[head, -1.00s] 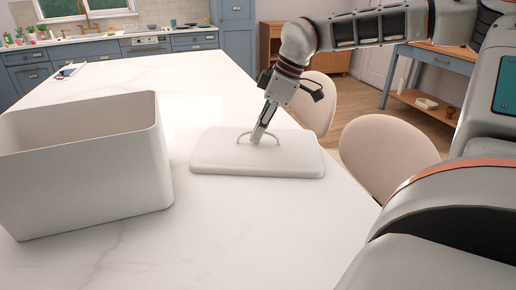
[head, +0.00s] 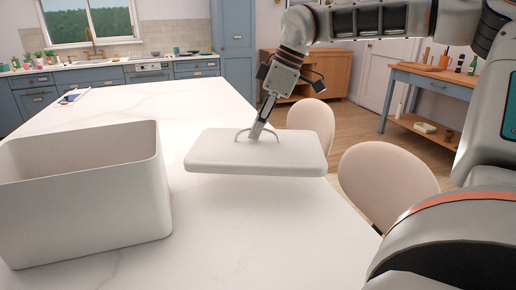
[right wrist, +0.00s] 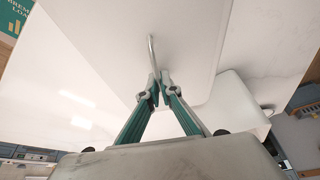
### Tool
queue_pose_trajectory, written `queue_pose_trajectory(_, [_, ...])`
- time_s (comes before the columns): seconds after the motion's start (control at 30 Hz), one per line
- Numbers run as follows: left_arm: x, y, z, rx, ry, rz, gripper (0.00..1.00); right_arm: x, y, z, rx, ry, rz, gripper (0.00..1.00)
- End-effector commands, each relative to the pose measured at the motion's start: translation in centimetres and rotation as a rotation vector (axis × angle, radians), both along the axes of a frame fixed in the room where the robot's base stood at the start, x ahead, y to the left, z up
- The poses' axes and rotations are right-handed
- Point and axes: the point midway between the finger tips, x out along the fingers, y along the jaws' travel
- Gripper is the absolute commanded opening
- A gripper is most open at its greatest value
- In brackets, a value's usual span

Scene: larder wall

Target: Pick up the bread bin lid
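The bread bin lid (head: 255,158) is a white, flat, rounded rectangle with a thin arched handle (head: 243,131) on top. It hangs above the white table, with a shadow under it. My right gripper (head: 259,131) is shut on the handle from above. In the right wrist view, the fingertips (right wrist: 154,90) pinch the handle (right wrist: 151,55), with the lid (right wrist: 185,35) behind them. The open white bread bin (head: 85,205) stands on the table to the left of the lid, apart from it. My left gripper is not in view.
The white marble table (head: 225,235) has clear room in front of the lid and behind it. Two beige chairs (head: 385,185) stand along its right side. A blue-framed side table (head: 440,85) and kitchen counters (head: 110,75) are farther back.

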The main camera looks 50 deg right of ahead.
Motion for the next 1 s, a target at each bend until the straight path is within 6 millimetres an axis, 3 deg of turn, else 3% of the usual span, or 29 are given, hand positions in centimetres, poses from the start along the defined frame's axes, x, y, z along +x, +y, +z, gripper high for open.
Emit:
queue_pose_trajectory(0.03, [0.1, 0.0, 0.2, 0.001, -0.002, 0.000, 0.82, 0.1, -0.1, 1.6, -0.005, -0.008, -0.003, 0.00])
queue_pose_trajectory(0.2, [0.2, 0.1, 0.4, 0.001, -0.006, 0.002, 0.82, 0.1, -0.1, 5.2, -0.003, -0.006, -0.001, 0.00])
queue_pose_trajectory(0.5, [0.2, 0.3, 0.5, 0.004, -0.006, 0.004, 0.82, 0.0, -0.1, 9.7, -0.002, -0.003, -0.002, 0.00])
queue_pose_trajectory(1.0, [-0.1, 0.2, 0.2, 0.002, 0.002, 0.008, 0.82, 0.1, -0.1, 11.4, 0.000, -0.003, -0.003, 0.00])
